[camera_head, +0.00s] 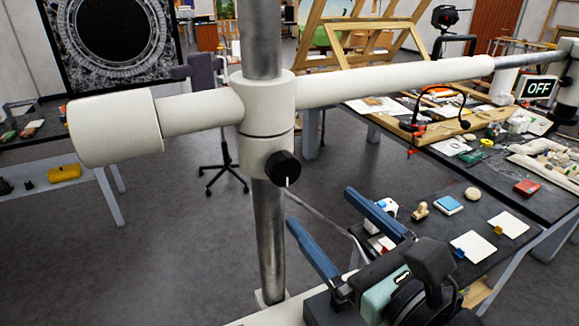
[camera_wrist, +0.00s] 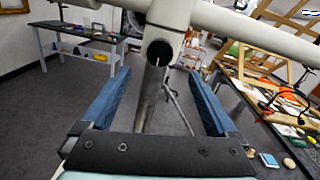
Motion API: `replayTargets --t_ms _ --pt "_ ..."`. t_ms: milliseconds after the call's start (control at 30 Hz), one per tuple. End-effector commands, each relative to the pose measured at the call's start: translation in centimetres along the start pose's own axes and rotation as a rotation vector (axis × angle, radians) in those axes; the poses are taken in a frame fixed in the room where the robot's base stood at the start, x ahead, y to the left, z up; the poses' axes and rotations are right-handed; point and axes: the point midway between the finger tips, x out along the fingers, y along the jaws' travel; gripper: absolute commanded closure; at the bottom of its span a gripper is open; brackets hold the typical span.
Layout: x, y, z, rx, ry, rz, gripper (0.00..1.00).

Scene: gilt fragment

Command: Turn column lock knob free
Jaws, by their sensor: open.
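The column lock knob (camera_head: 283,168) is a round black knob on the front of the white collar (camera_head: 266,112). A short white line on it points down. The collar sits around the upright metal column (camera_head: 270,235). My gripper (camera_head: 322,208) has two blue fingers, wide apart, with nothing between them. Its fingertips are below and to the right of the knob in the head view, apart from it. In the wrist view the knob (camera_wrist: 158,52) shows just beyond the fingertips, roughly midway between them.
A white horizontal arm (camera_head: 390,78) runs from the collar to the right, with a thick white cylinder (camera_head: 115,128) at its left end. A sign (camera_head: 539,88) reads OFF. Cluttered dark tables (camera_head: 430,215) stand at the right. Grey floor is open at the left.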

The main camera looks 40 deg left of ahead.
Motion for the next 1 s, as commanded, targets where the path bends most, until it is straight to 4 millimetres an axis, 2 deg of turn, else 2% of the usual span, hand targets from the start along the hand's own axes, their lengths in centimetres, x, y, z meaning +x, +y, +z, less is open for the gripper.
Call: replayTargets --t_ms 300,500,700,967,1000 --pt "6.8 0.0 0.3 -0.003 0.000 0.003 0.06" --pt "9.7 0.0 0.2 -0.006 0.001 0.000 0.06" --pt "10.9 0.0 0.1 -0.006 0.000 -0.001 0.06" --pt "11.0 0.0 0.1 -0.006 0.000 -0.002 0.06" --pt "10.9 0.0 0.1 -0.006 0.000 -0.002 0.14"
